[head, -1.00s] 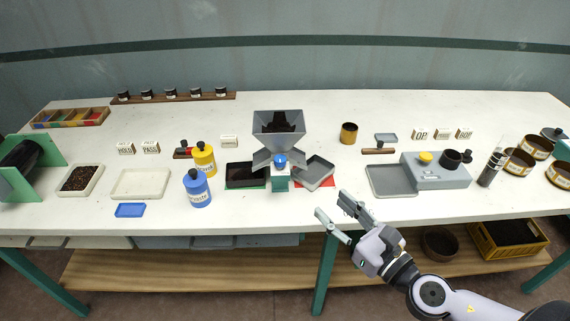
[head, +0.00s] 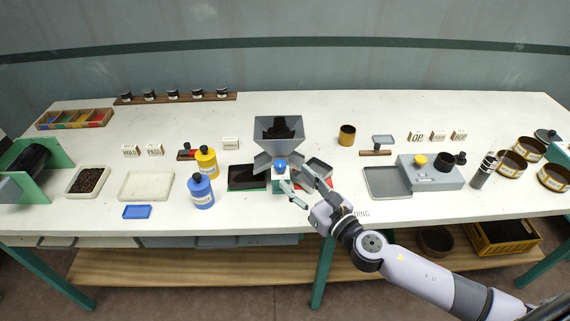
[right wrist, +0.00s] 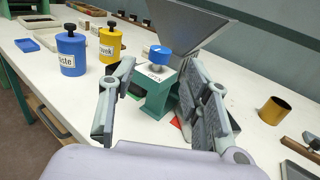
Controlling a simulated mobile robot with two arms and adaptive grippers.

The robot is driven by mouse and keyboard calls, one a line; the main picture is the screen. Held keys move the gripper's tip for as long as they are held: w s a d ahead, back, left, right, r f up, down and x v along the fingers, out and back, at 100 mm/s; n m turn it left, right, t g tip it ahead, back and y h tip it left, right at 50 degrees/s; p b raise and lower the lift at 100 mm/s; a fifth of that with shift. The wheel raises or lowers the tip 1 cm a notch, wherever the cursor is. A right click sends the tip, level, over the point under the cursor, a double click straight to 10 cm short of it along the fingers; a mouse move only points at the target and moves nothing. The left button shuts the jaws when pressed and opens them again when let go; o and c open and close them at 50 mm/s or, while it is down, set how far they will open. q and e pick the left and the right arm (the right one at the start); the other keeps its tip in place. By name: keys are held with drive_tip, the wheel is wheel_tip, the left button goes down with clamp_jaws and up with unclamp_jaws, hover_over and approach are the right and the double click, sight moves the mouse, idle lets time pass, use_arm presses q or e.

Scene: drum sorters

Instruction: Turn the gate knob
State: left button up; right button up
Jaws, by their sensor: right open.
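The blue gate knob (head: 280,165) sits on the front of the grey hopper (head: 262,127), above a small green block. In the right wrist view the knob (right wrist: 158,54) stands on top of the green block (right wrist: 155,97), above a white label reading "OPEN". My right gripper (head: 294,178) is open just in front of the knob, to its right in the head view. In the right wrist view the knob appears between the two spread fingers, beyond their tips, with no contact visible. My left gripper is not in view.
Blue (head: 200,191) and yellow (head: 206,163) bottles stand left of the hopper. A dark tray (head: 245,177) is under its left chute; my gripper partly covers a grey tray at the right. A grey machine (head: 432,174) stands farther right. The table's front edge lies below my gripper.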

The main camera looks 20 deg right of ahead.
sight(284, 168)
drive_tip(key=p+x, duration=0.1)
drive_tip(key=x, duration=0.4)
drive_tip(key=shift+w+a, duration=0.1)
drive_tip(key=shift+w, duration=0.25)
clamp_jaws()
